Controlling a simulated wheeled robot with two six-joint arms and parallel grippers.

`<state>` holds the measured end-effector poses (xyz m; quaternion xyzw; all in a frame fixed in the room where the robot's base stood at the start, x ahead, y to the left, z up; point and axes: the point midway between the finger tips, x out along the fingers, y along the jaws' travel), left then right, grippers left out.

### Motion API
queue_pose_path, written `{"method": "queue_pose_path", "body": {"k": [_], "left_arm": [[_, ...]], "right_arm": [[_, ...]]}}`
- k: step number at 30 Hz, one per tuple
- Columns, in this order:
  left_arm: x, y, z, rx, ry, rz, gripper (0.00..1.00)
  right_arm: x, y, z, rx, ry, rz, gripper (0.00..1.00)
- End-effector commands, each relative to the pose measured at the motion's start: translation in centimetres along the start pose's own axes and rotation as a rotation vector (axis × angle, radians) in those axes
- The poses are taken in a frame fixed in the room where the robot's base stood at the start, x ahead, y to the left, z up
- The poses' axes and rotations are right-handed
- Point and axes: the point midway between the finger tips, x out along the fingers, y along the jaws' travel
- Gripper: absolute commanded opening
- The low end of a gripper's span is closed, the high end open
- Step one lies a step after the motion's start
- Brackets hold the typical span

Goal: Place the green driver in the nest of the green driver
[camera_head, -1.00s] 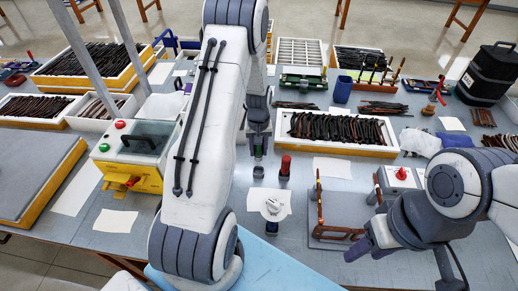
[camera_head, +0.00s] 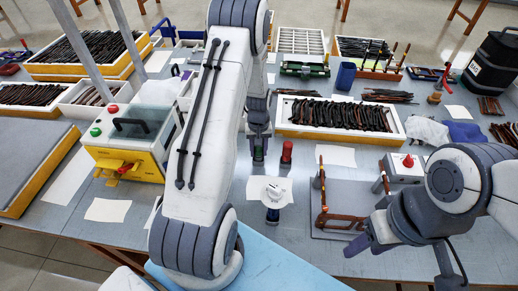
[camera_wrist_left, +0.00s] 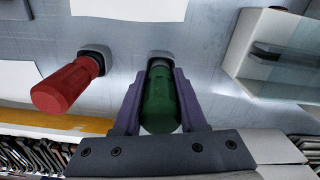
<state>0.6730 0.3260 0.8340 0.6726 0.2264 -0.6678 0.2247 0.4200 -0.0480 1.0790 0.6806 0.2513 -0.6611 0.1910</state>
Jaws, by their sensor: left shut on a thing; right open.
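My left gripper (camera_wrist_left: 157,105) is shut on the green driver (camera_wrist_left: 160,100). The driver's thick green handle sits between the purple fingers, and it also shows as a small green piece in the head view (camera_head: 258,153). A dark grey block (camera_wrist_left: 161,57), seemingly its nest, lies at the driver's far end in the wrist view. I cannot tell whether the driver is seated in it. The red driver (camera_wrist_left: 66,84) stands beside it in its own dark nest (camera_wrist_left: 97,54); it also shows in the head view (camera_head: 287,150). My right gripper (camera_head: 362,243) is open and empty at the right.
A white round-topped piece (camera_head: 272,190) stands in front on white paper. A frame fixture with copper-coloured parts (camera_head: 340,222) is to the right. A tray of dark frames (camera_head: 283,130) lies behind. A yellow-and-white machine (camera_head: 150,165) stands left.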

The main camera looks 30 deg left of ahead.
Motion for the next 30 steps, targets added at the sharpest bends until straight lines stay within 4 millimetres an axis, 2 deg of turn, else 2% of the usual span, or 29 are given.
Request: {"method": "queue_pose_path", "body": {"k": [17, 30], "left_arm": [[0.05, -0.02, -0.04, 0.0, 0.001, 0.0, 0.0], [0.87, -0.02, -0.03, 0.0, 0.001, 0.0, 0.0]], "right_arm": [[0.04, 0.0, 0.0, 0.0, 0.0, 0.0, 0.5], [0.61, 0.04, 0.03, 0.0, 0.0, 0.0, 0.5]]}}
